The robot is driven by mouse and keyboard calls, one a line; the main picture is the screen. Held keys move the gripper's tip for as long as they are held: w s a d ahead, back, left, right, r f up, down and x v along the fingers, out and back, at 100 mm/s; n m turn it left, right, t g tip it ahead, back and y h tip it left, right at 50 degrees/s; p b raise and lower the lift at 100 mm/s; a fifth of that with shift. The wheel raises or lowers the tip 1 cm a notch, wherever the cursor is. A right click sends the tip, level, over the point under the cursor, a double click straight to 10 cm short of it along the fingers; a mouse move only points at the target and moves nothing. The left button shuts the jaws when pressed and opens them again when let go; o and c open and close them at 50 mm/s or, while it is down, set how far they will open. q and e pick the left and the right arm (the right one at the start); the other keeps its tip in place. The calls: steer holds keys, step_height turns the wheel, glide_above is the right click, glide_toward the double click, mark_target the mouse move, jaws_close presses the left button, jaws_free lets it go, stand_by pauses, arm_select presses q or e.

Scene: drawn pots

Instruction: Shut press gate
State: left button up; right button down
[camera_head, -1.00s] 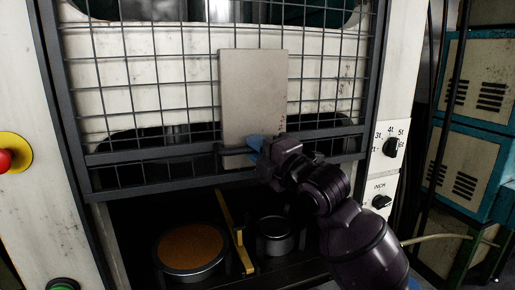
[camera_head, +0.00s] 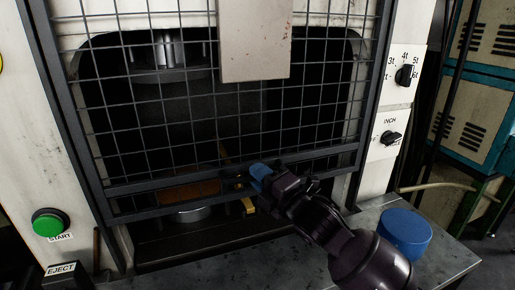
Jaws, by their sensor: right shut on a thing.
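The press gate (camera_head: 325,130) is a dark wire-mesh panel in a dark frame across the press front. Its bottom bar (camera_head: 150,197) sits low, with a dark gap below it above the press bed (camera_head: 190,250). My right gripper (camera_head: 258,177), with blue fingertips, is shut on the gate at this bar, near its middle; the exact grip is partly hidden by the gripper. A round pot with a brown top (camera_head: 190,191) stands behind the mesh, its metal side (camera_head: 192,214) showing under the bar. My left gripper is not in view.
A beige plate (camera_head: 255,40) hangs in front of the upper mesh. A green START button (camera_head: 50,222) is at left, knobs (camera_head: 404,75) at right. A blue cylinder (camera_head: 405,230) stands on the bench, right of my forearm. A yellow bar (camera_head: 248,206) shows below the gate.

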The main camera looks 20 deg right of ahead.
mark_target(245, 189)
step_height(245, 189, down, 8)
steer(key=shift+r+b, duration=0.25)
steer(key=shift+b, duration=0.65)
step_height(245, 189, down, 9)
steer(key=b, duration=0.3)
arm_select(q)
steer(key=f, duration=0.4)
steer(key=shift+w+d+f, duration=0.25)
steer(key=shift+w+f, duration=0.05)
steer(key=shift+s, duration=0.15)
arm_select(e)
steer(key=shift+f, duration=0.1)
steer(key=c, duration=1.1)
jaws_free()
steer(key=shift+s, duration=0.1)
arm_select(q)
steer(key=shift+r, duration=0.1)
arm_select(e)
steer(key=v, duration=1)
steer(key=shift+s+d, duration=0.2)
steer(key=shift+s, duration=0.1)
